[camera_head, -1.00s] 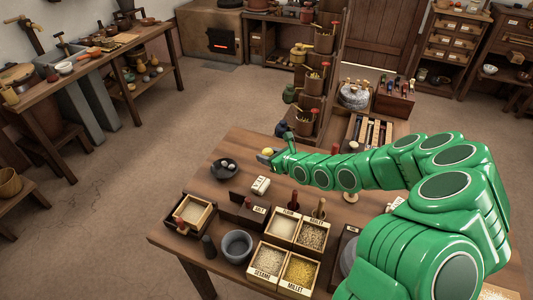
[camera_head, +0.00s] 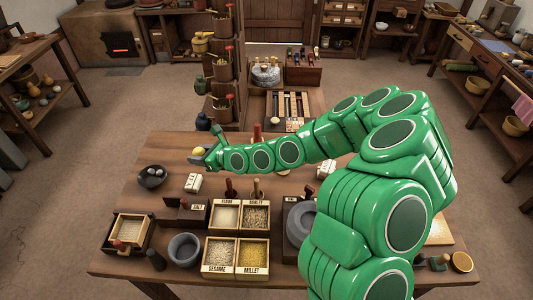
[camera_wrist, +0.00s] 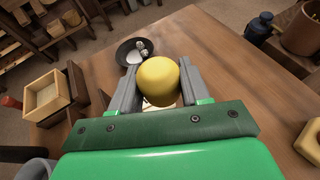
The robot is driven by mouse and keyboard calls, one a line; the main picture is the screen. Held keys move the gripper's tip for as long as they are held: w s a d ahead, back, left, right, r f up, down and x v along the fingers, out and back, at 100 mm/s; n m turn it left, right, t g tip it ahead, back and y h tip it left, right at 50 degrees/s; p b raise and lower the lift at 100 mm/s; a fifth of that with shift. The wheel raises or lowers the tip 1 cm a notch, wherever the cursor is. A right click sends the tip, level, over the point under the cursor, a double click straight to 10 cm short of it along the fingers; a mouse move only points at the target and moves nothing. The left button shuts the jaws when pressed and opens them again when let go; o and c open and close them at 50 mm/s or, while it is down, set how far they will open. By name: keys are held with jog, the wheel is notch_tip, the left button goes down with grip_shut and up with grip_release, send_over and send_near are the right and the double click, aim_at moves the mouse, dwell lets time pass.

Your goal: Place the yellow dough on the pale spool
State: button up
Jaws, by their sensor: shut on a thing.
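The yellow dough (camera_head: 199,151) is a round ball held between the jaws of my gripper (camera_head: 204,160), over the far left part of the wooden table (camera_head: 160,213). In the wrist view, the dough (camera_wrist: 158,81) sits between the two grey fingers of my gripper (camera_wrist: 158,88), which are shut on it. A white marked block (camera_head: 193,183) lies on the table just nearer than the gripper. I cannot make out the pale spool for certain. A pale yellowish piece (camera_wrist: 311,141) is cut off at the right edge of the wrist view.
A dark bowl (camera_head: 152,177) with small pale things stands left of my gripper. Nearer are a grain box (camera_head: 238,238), a grey mortar (camera_head: 184,249) and a wooden tray (camera_head: 130,228). A shelf tower (camera_head: 223,75) rises behind the table. A dark blue jar (camera_head: 203,121) stands near the far edge.

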jog(key=w+d+r+m+t+h, duration=0.15)
jog(key=w+d, duration=0.25)
jog(key=d, duration=1)
jog(key=w+d+r+m+t, duration=0.1)
jog(key=w+d+r, duration=0.15)
jog(key=d, duration=1.05)
jog(key=shift+w+d+f, duration=0.1)
jog(key=shift+w+f, duration=0.05)
jog(key=shift+f, duration=1.95)
jog(key=shift+w+d+f, duration=0.1)
jog(key=shift+w+f, duration=0.05)
jog(key=shift+f, duration=1.9)
jog(key=shift+f, duration=0.2)
jog(key=o, duration=1.1)
jog(key=shift+c, duration=0.2)
jog(key=shift+r, duration=0.1)
